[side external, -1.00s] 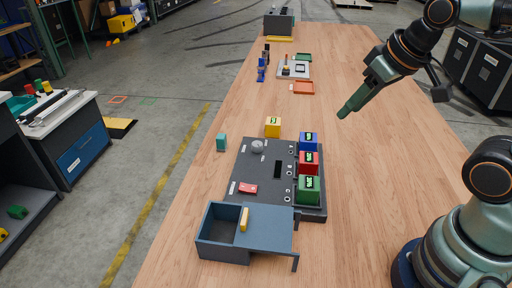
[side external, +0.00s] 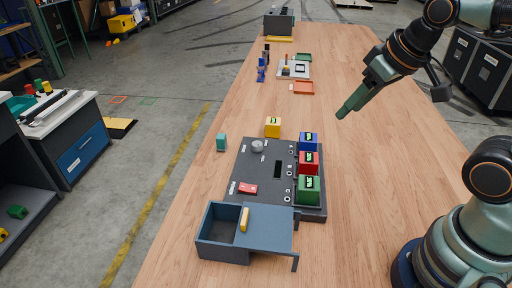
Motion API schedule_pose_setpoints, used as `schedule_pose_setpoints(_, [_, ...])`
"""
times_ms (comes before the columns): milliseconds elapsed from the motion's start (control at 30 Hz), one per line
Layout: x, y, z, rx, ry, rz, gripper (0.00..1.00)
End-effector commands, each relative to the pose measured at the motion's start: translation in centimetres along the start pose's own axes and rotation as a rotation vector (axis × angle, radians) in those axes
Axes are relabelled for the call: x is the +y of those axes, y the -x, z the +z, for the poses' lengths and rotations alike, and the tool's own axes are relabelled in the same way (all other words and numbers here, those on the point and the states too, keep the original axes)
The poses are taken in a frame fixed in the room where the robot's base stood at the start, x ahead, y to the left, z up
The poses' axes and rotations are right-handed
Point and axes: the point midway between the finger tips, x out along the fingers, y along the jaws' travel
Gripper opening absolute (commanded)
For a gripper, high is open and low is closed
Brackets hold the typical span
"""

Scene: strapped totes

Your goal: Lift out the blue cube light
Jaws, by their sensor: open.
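The blue cube light (side external: 308,141) sits at the far end of a row on the right side of a dark grey panel (side external: 262,170). It has a dark label with green marks on its face. The red cube light (side external: 308,163) is directly in front of it, and the green cube light (side external: 309,190) is nearest in the row. My gripper (side external: 344,112) is open and empty, above the table to the right of and beyond the blue cube, well apart from it. The gap between the fingers looks narrow from this side.
A yellow cube (side external: 272,127) and a teal block (side external: 221,142) stand beyond and left of the panel. A grey knob (side external: 257,146) and a red card (side external: 248,188) are on the panel. A blue-grey box (side external: 221,234) stands in front. The table's right side is mostly clear.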

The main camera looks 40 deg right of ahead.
Motion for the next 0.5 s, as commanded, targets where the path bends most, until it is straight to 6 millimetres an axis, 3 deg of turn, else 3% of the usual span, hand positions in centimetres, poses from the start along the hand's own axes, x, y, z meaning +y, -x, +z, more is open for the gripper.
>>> schedule_pose_setpoints(33, [0.00, 0.00, 0.00, 0.000, 0.000, 0.000, 0.73])
schedule_pose_setpoints(100, [0.00, 0.00, 0.00, 0.000, 0.000, 0.000, 0.97])
schedule_pose_setpoints(500, [0.14, -0.08, -0.48, -0.016, -0.022, 0.002, 0.97])
